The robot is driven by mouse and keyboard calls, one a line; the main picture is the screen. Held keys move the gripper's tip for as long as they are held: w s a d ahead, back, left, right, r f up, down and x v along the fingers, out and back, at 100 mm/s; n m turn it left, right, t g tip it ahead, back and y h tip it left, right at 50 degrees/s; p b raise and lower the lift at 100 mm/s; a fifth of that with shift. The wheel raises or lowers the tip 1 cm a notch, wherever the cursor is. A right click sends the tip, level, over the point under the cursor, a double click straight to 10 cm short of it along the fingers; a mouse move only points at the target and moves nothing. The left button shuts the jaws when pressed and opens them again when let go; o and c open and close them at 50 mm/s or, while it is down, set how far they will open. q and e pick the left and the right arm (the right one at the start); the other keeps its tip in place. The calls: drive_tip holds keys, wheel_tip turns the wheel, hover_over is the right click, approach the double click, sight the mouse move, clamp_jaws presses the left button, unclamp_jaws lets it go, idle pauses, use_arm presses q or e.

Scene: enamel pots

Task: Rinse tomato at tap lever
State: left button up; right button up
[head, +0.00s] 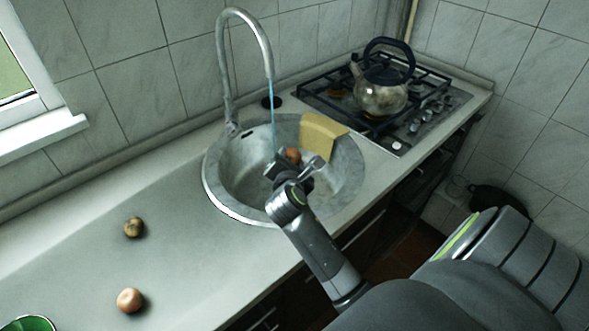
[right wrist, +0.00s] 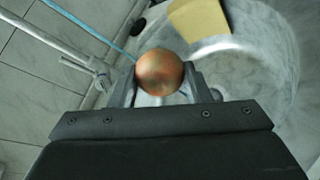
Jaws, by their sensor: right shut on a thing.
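My right gripper (head: 292,166) is over the sink basin, shut on the reddish-orange tomato (head: 292,155). In the right wrist view the tomato (right wrist: 160,71) sits between the two fingertips (right wrist: 160,84). The tall curved tap (head: 224,75) stands at the back left of the sink (head: 215,190). A thin blue water stream (head: 273,110) falls from its spout, just left of the tomato in the head view. I cannot tell whether the water touches the tomato. The tap lever is not clear in the head view. My left gripper is not in view.
A yellow sponge-like block (head: 322,132) rests at the sink's back right rim. A kettle (head: 380,88) stands on the gas hob (head: 440,88). A brownish round item (head: 134,227) and an onion-like one (head: 130,300) lie on the left counter (head: 75,255), with a green-rimmed dish (head: 30,324) nearby.

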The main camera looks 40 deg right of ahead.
drive_tip(key=w+d+f+b, duration=0.2)
drive_tip(key=w+b, duration=0.3)
drive_tip(key=w, duration=0.5)
drive_tip(key=shift+w+d, duration=0.3)
drive_tip(key=shift+d, duration=0.05)
drive_tip(key=shift+d, duration=0.1)
idle(0.5)
drive_tip(key=shift+s+d+p, duration=0.2)
drive_tip(key=shift+d+p, duration=0.3)
drive_tip(key=shift+p, duration=0.05)
drive_tip(key=shift+a, duration=0.15)
drive_tip(key=shift+w+a+p, duration=0.15)
drive_tip(key=shift+a+p, duration=0.15)
drive_tip(key=shift+a, duration=0.2)
drive_tip(key=shift+d, duration=0.15)
